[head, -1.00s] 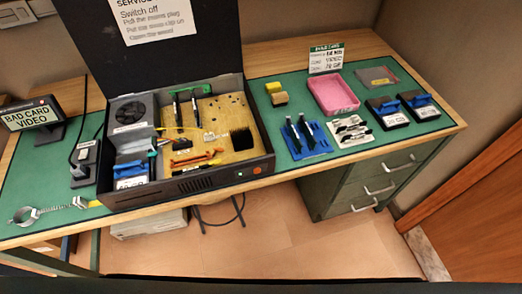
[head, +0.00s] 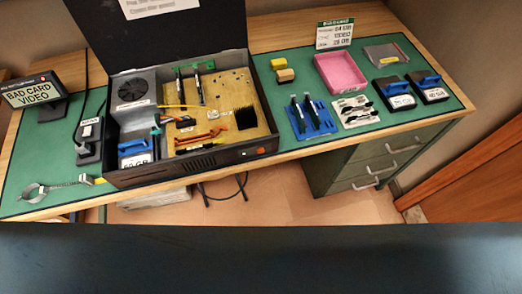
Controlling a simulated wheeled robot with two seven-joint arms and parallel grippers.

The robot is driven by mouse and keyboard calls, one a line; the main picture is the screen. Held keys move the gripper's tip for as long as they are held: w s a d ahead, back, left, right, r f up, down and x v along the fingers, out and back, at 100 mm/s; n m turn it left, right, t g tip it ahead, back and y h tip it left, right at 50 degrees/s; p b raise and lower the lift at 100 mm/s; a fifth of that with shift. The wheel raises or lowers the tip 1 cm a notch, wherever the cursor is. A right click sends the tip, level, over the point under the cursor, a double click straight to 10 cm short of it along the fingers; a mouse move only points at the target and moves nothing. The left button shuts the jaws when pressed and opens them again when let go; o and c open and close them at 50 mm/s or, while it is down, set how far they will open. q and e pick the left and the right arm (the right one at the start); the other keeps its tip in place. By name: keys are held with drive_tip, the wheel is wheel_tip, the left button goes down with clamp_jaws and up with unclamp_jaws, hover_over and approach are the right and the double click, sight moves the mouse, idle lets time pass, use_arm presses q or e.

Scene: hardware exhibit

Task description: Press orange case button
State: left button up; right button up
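The black computer case (head: 200,165) stands open on the green mat, its lid raised at the back. A small orange button (head: 260,151) is on the right end of its front face, beside a small green light (head: 244,155). Nothing covers the button. Inside the case are a fan (head: 132,90), a tan board (head: 225,98) with upright cards, an orange part (head: 200,137) and a blue-handled drive (head: 134,152). Neither of my grippers is in view.
A "BAD CARD VIDEO" sign (head: 34,91) and switch box (head: 89,140) stand left. A wrist strap (head: 50,187) lies front left. Right are a pink tray (head: 340,76), blue rack (head: 312,121) and drives (head: 394,92). A dark surface fills the bottom.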

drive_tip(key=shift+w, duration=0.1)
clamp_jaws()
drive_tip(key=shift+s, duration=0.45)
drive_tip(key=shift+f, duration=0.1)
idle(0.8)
